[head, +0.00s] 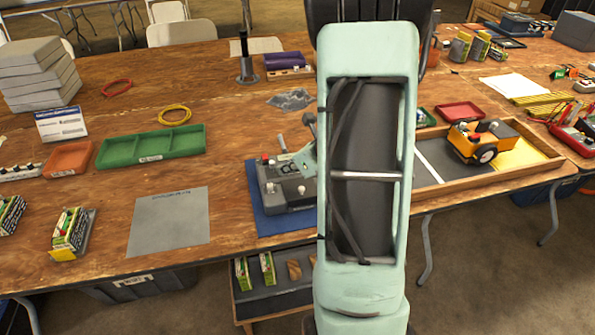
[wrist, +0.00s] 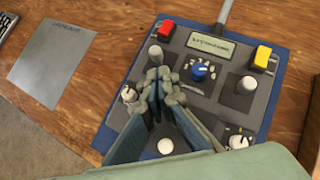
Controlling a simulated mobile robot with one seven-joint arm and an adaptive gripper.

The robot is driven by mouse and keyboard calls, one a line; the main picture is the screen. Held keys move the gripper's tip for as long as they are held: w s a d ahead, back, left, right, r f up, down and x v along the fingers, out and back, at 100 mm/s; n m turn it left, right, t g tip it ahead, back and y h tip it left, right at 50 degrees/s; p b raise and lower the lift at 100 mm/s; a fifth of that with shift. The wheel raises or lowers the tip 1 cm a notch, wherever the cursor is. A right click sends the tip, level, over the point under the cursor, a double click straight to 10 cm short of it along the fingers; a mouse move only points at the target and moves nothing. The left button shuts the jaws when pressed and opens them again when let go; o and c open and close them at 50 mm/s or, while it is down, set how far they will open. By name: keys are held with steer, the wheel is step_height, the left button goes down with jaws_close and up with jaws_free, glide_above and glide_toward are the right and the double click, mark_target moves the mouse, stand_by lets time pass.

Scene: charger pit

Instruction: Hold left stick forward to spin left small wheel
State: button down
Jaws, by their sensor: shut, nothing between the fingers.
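The grey controller (wrist: 215,105) lies on a blue mat (wrist: 118,125) in the wrist view; the head view shows it partly behind my arm (head: 288,195). Its left stick (wrist: 155,52) has a pale cap and stands just beyond my fingertips. The right stick (wrist: 247,84) is clear to the right. My gripper (wrist: 160,78) is shut and empty, over the controller's left half; I cannot tell whether it touches the left stick. The yellow vehicle (head: 484,140) sits in a wooden tray at the right of the head view, with a dark wheel facing me.
The controller also carries a red button (wrist: 166,28), a yellow button (wrist: 262,57) and a blue knob (wrist: 199,72). A grey sheet (head: 168,222) lies left of the mat. A green divided tray (head: 150,146) lies further back. My arm covers the middle of the head view.

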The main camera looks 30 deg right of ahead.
steer(key=shift+w+a, duration=0.2)
steer(key=shift+w, duration=0.4)
steer(key=shift+r, duration=0.1)
